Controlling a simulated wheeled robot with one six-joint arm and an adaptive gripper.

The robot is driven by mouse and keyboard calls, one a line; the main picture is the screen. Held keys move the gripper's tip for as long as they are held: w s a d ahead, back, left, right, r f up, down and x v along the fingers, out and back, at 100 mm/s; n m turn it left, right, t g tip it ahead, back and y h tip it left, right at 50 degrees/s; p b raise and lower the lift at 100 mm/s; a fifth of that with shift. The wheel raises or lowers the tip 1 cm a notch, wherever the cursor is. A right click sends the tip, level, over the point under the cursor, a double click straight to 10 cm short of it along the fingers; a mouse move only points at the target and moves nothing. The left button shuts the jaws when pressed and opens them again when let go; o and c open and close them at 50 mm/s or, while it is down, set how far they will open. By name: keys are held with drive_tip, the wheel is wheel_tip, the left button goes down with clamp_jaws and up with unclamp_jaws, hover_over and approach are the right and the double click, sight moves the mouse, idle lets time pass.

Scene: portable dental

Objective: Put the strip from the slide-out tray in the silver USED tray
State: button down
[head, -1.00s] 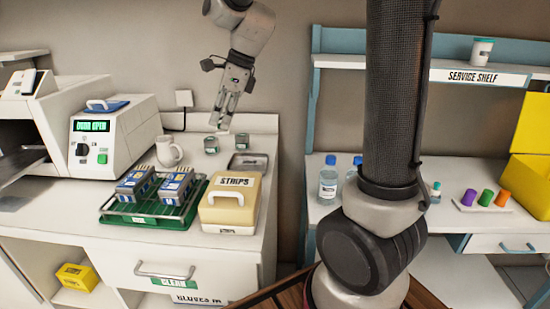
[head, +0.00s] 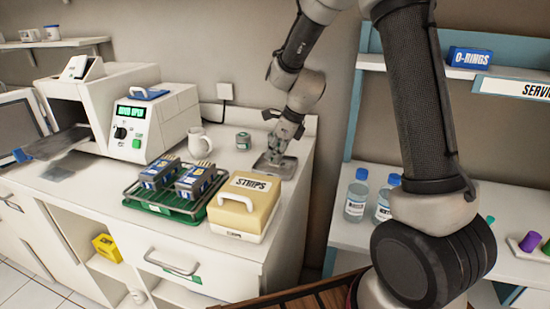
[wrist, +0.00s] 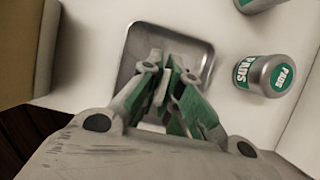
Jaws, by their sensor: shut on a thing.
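My gripper (head: 277,152) is low over the silver tray (head: 288,167) at the back right of the counter. In the wrist view my gripper (wrist: 168,84) is over the same tray (wrist: 181,38), its fingers closed on a small pale strip (wrist: 159,90), mostly hidden between them. I cannot tell whether the strip touches the tray floor. The slide-out tray (head: 56,141) sticks out from the white machine at the left. Any label on the silver tray is out of sight.
A cream STRIPS box (head: 247,203) stands in front of the silver tray. A PADS tin (wrist: 264,75) stands close beside the tray. A white mug (head: 199,142) and a green rack (head: 176,205) with grey boxes are to the left.

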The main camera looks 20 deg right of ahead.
drive_tip(key=shift+f, duration=0.65)
drive_tip(key=shift+f, duration=0.15)
drive_tip(key=c, duration=1.6)
unclamp_jaws()
drive_tip(key=shift+c, duration=0.2)
drive_tip(key=v, duration=1.2)
drive_tip(key=s+d+r+n+h, duration=0.1)
drive_tip(key=s+d+r+n, duration=0.1)
drive_tip(key=s+n, duration=0.6)
drive_tip(key=s+d+r+n+t+h, duration=0.1)
drive_tip(key=s+d+r+n, duration=0.2)
drive_tip(key=s+d+n, duration=0.2)
drive_tip(key=s+d+r+n+h, duration=0.1)
drive_tip(key=s+d+r+n, duration=0.2)
drive_tip(key=s+n, duration=0.8)
drive_tip(key=s+d, duration=0.1)
drive_tip(key=s, duration=0.3)
drive_tip(key=shift+d+n+t+h, duration=0.25)
drive_tip(key=shift+n+t+h, duration=0.05)
drive_tip(key=shift+n+t, duration=0.1)
